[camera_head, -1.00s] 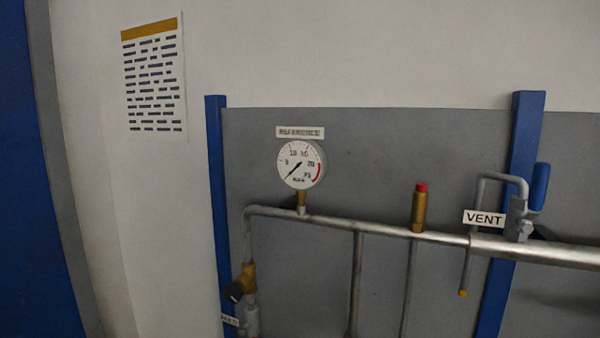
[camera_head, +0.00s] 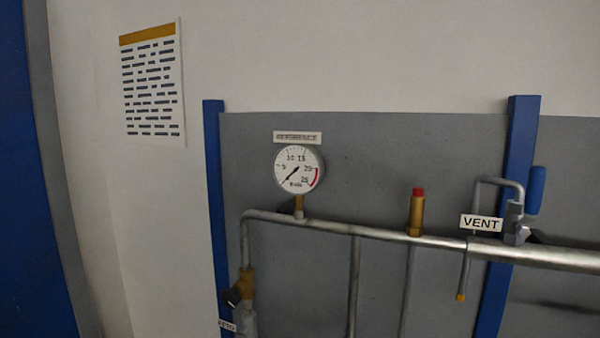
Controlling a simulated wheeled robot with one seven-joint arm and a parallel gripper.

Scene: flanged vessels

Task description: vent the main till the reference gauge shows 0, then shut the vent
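The round white reference gauge (camera_head: 299,170) stands on the main pipe (camera_head: 383,234) under a small label plate (camera_head: 297,137). Its black needle points to the lower left, below the 5, at or near the low end of the scale; the exact reading is too small to tell. The vent valve (camera_head: 516,226) sits on the main at the right, beside the VENT tag (camera_head: 481,223). Its blue handle (camera_head: 536,191) stands upright. A bent grey vent pipe (camera_head: 477,193) runs from it down to a yellow tip (camera_head: 460,297). My gripper is not in view.
A brass fitting with a red cap (camera_head: 416,212) stands on the main. A brass valve with a dark handle (camera_head: 241,289) is at the lower left. Blue posts (camera_head: 214,190) flank the grey panel (camera_head: 400,150). A notice (camera_head: 152,85) hangs on the wall.

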